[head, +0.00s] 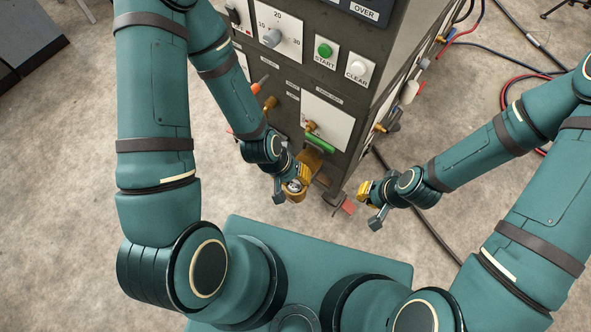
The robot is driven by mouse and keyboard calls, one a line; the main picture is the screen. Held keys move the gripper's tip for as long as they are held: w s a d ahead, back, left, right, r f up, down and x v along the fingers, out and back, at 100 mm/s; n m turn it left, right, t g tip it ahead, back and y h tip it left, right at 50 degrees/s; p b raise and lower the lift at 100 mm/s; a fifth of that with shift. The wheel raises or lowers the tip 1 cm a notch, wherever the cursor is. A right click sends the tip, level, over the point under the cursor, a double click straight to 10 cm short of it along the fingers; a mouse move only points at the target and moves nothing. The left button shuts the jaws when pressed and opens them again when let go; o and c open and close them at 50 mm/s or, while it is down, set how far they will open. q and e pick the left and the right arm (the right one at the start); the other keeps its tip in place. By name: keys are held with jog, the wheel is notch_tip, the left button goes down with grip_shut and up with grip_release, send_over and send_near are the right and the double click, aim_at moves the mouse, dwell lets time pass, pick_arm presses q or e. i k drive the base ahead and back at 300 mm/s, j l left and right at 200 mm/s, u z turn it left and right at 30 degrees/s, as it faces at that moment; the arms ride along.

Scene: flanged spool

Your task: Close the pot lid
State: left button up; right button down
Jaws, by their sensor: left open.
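No pot or lid can be made out in the head view. My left gripper (306,174) is open, low in front of the grey machine cabinet (345,100), just below a green bar (320,145) on its front. I cannot tell whether it touches the cabinet. My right gripper (364,190) is beside the cabinet's lower right corner, apart from the left one. Its fingers are too small and turned to show whether they are open.
The cabinet front carries a dial knob (272,38), a green START button (325,50), a white CLEAR button (358,68) and brass fittings. Hoses and cables (490,75) lie on the floor at the right. Concrete floor (60,180) is clear at the left.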

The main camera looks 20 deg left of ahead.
aim_at(312, 158)
jog(key=j+z, duration=0.55)
jog(key=z, duration=0.2)
jog(key=j+z, duration=0.35)
